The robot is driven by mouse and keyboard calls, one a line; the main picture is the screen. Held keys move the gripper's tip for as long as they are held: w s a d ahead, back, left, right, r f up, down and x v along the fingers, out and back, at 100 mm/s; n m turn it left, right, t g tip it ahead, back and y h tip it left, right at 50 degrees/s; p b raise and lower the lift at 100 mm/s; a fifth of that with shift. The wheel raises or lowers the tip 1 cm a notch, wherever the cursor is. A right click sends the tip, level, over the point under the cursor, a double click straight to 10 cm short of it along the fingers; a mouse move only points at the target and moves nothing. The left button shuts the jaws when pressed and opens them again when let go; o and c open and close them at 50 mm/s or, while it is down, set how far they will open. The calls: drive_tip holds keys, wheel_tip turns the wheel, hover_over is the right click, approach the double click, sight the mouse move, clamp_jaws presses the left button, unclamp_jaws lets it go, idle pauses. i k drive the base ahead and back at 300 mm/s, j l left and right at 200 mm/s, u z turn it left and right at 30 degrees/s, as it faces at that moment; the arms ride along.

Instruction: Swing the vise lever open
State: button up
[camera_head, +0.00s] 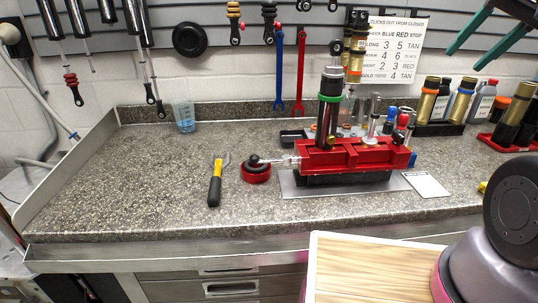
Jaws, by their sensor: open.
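The red vise (355,155) sits on a grey plate on the workbench, right of centre. A silver lever (280,161) with a dark knob sticks out from its left end, above or beside a round red part (257,174); I cannot tell if they touch. An upright shock with a green ring (331,98) stands at the vise; its grip in the jaws is not clear. My gripper (462,62) shows at the top right as two teal-and-black fingers, spread apart and empty. It is well to the right of the lever and higher in the picture. Its base is out of frame.
A yellow-and-black tool (216,181) lies left of the lever. A blue cup (184,116) stands at the back. Shocks and bottles (465,98) crowd the back right. A white card (426,184) lies right of the vise. The bench's left part is clear.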

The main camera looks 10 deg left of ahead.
sight(254, 159)
drive_tip(key=l+u, duration=0.1)
drive_tip(key=u, duration=0.35)
drive_tip(key=l+u, duration=0.1)
drive_tip(key=u, duration=0.3)
drive_tip(key=l+u, duration=0.15)
drive_tip(key=u, duration=0.3)
